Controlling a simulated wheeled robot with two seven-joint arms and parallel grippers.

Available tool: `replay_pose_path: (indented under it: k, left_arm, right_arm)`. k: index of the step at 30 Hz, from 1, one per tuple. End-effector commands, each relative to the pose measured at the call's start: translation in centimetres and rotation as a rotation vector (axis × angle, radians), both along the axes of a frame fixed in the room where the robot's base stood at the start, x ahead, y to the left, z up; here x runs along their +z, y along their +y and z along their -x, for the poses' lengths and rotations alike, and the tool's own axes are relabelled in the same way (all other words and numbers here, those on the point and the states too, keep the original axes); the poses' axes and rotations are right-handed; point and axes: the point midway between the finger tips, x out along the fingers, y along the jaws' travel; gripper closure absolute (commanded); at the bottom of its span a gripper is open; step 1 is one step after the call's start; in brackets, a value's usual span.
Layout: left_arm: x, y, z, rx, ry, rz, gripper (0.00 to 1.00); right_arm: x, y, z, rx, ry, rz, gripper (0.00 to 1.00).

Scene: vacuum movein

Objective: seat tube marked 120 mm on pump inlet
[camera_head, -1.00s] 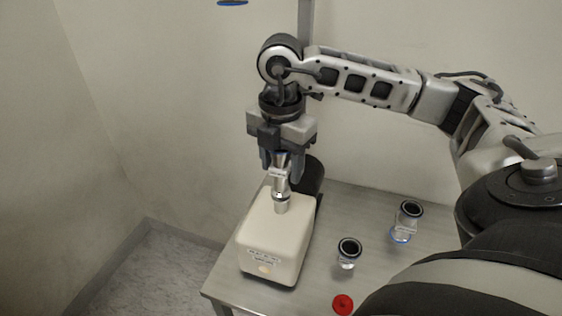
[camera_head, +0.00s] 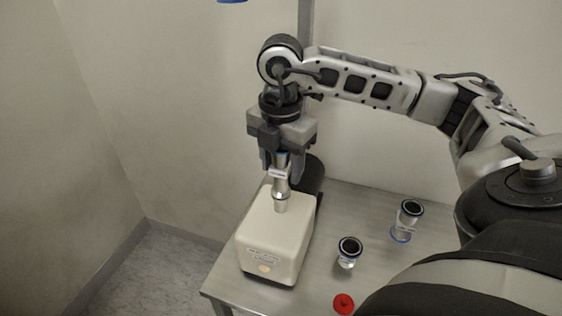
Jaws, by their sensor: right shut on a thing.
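The pump is a cream box (camera_head: 272,240) with a dark rear part, standing on the metal table. A short metal inlet (camera_head: 281,203) rises from its top. My right gripper (camera_head: 281,168) is shut on a metallic tube (camera_head: 281,184) with a label and a blue band, held about upright over the inlet. The tube's lower end is at the inlet; I cannot tell whether it is seated or only touching. The mark on the label is too small to read. My left gripper is not in view.
Two clear containers with dark rims, one nearer (camera_head: 348,252) and one farther (camera_head: 406,220), stand on the table (camera_head: 330,215) right of the pump. A red round piece (camera_head: 343,303) lies near the front edge. A blue object (camera_head: 232,1) shows at the top edge.

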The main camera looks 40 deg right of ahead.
Motion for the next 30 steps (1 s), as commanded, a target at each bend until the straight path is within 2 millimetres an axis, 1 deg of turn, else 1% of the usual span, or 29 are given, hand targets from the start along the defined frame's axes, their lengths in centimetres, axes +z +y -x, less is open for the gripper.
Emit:
replay_pose_path:
  k: [15,24,25,27,30]
  left_arm:
    - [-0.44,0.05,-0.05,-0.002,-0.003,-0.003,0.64]
    - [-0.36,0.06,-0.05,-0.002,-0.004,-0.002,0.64]
    - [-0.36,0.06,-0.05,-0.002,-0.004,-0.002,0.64]
    - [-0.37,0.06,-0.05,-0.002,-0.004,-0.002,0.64]
    - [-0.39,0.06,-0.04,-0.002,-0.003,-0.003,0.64]
  right_arm:
    - [-0.63,0.02,-0.04,0.000,-0.002,0.000,0.77]
    - [-0.51,0.01,-0.05,0.000,-0.003,-0.001,0.77]
    - [-0.51,0.00,-0.05,0.000,-0.003,-0.001,0.43]
    - [-0.52,0.00,-0.04,0.000,-0.002,0.000,0.26]
    - [-0.54,0.01,-0.03,0.000,-0.002,0.000,0.26]
